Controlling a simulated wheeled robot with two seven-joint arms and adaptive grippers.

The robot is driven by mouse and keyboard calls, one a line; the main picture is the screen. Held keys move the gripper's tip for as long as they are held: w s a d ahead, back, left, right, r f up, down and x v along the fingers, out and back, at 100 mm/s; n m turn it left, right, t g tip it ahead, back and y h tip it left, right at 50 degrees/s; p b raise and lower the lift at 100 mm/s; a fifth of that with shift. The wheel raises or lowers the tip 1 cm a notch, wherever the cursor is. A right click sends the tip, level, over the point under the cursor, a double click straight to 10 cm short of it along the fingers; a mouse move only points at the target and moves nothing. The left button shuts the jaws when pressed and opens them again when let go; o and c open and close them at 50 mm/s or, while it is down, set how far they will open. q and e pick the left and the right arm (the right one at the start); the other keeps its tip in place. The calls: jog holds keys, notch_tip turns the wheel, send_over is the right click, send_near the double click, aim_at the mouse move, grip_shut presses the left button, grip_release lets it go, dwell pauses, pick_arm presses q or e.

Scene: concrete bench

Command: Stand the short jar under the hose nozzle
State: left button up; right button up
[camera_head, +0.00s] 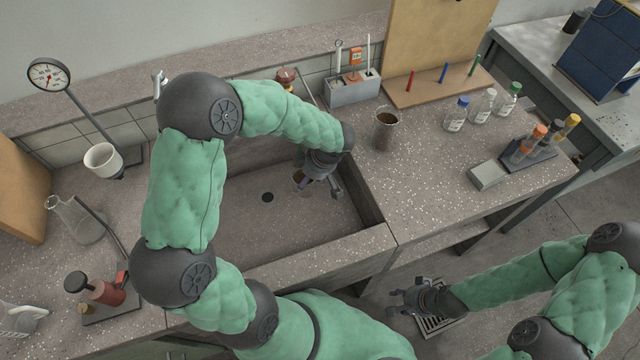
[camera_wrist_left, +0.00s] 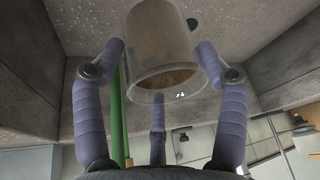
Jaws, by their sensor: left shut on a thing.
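The short jar (camera_wrist_left: 160,40) is a clear, slightly grey cylinder between the purple fingers of my left gripper (camera_wrist_left: 162,62) in the left wrist view. Brownish colour shows through its near end. In the head view my left gripper (camera_head: 318,180) is over the sink basin, and the jar (camera_head: 300,178) is only partly visible beside its fingers. A green rod or tube (camera_wrist_left: 121,110) runs beside one finger; I cannot tell whether it is the hose. I cannot make out the nozzle clearly. My right gripper (camera_head: 412,297) is empty, fingers spread, past the bench's front edge.
The stone sink (camera_head: 300,268) has a dark drain hole (camera_head: 268,197). A glass with brown contents (camera_head: 385,130) stands right of the sink. Bottles (camera_head: 456,114) and a tube rack (camera_head: 528,155) are farther right.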

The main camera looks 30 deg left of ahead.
pick_arm(q)
jog(key=w+f+b, duration=0.1)
jog(key=f, duration=0.2)
jog(key=w+d+f+b, duration=0.1)
jog(key=w+f, duration=0.1)
jog(key=f, duration=0.1)
jog(key=w+f+b, duration=0.2)
jog(key=f, duration=0.1)
jog(key=shift+d+f, duration=0.1)
jog(key=shift+d, duration=0.15)
jog(key=o, duration=1.4)
jog(key=shift+s, duration=0.1)
jog(key=p+v, duration=0.3)
jog(key=v, duration=0.4)
jog(key=shift+d+r, duration=0.15)
jog(key=shift+r, duration=0.15)
